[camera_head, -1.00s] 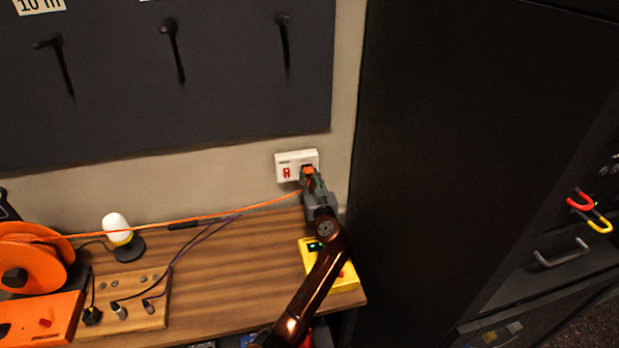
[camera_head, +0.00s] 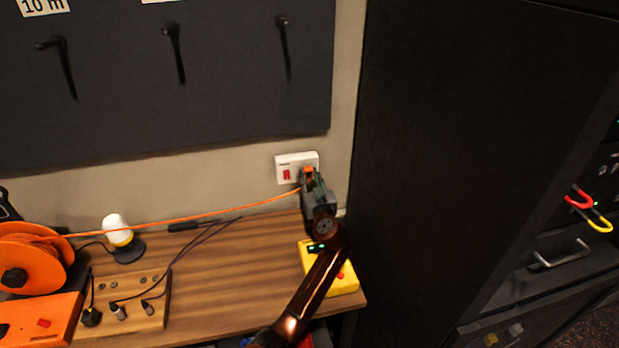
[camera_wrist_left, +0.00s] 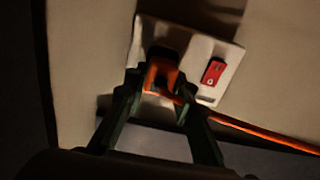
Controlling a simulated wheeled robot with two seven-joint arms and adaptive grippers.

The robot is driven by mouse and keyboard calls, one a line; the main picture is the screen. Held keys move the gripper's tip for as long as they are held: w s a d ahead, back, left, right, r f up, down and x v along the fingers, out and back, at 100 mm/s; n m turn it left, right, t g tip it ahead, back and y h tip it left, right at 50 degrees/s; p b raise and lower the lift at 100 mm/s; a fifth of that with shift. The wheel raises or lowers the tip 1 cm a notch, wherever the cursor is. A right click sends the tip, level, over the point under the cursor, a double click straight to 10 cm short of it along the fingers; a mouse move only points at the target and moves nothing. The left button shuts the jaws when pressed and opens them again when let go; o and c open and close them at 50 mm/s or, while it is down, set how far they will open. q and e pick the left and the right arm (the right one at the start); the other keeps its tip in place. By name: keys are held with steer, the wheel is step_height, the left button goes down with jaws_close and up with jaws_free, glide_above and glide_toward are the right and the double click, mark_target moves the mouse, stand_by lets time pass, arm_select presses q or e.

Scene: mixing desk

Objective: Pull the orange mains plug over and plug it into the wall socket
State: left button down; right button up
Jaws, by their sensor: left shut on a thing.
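The orange plug (camera_head: 309,171) is at the right half of the white wall socket (camera_head: 284,160), beside its red switch. My left gripper (camera_head: 308,180) is shut on the plug. In the left wrist view the plug (camera_wrist_left: 163,74) sits between the two fingers, close against the socket plate (camera_wrist_left: 226,56); its pins are hidden, so I cannot tell how deep they are. The orange cable (camera_head: 190,217) runs left from the plug to the orange reel (camera_head: 35,262). My right gripper does not show.
A yellow box (camera_head: 344,281) lies under my left forearm on the wooden desk (camera_head: 225,280). A small lamp (camera_head: 117,229) and a wooden block with black leads (camera_head: 145,314) stand at left. A tall black cabinet (camera_head: 450,150) is close on the right.

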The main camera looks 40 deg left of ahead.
arm_select(q)
steer(key=shift+a+f, duration=0.1)
steer(key=shift+a, duration=0.25)
steer(key=c, duration=1.5)
jaws_free()
steer(key=shift+c, duration=0.2)
steer(key=shift+s+d+f, duration=0.2)
steer(key=shift+d+f, duration=0.05)
steer(key=v, duration=0.7)
steer(key=shift+d+r, duration=0.4)
steer(key=shift+r, duration=0.1)
steer(key=shift+r, duration=0.1)
